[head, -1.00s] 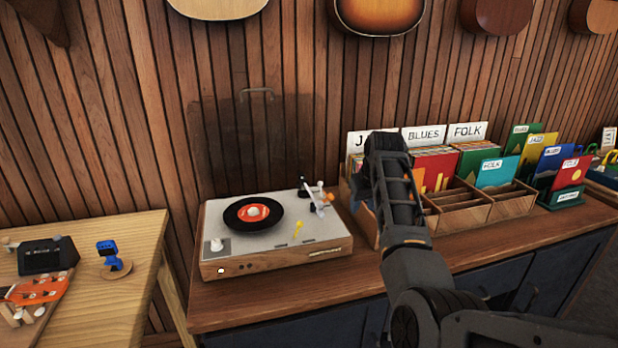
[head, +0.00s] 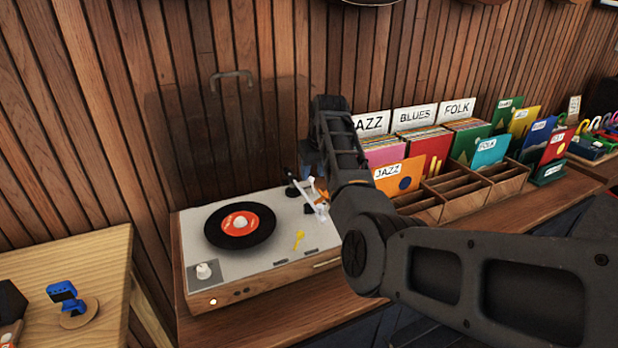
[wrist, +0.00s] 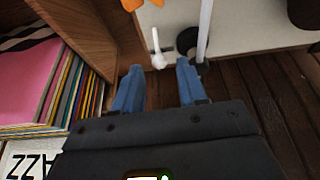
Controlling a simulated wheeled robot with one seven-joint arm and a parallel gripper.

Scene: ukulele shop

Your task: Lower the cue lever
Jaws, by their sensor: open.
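The record player (head: 285,255) stands on the wooden counter, with a black record with an orange label (head: 240,226) on it. Its white tonearm (head: 311,200) is at the back right corner and also shows in the wrist view (wrist: 205,28). In the wrist view a short white stick with a rounded end (wrist: 157,48), perhaps the cue lever, stands beside the tonearm. It is just beyond my open gripper (wrist: 158,80), roughly in line with the gap between its blue fingers, apparently untouched. In the head view my arm partly hides this corner; the gripper (head: 310,160) is above it.
Record crates (head: 440,205) with jazz, blues and folk dividers stand close to the right of the player. The wood-slat wall (head: 130,100) and a see-through raised lid with a handle (head: 231,76) are behind. A wooden table (head: 95,255) is left.

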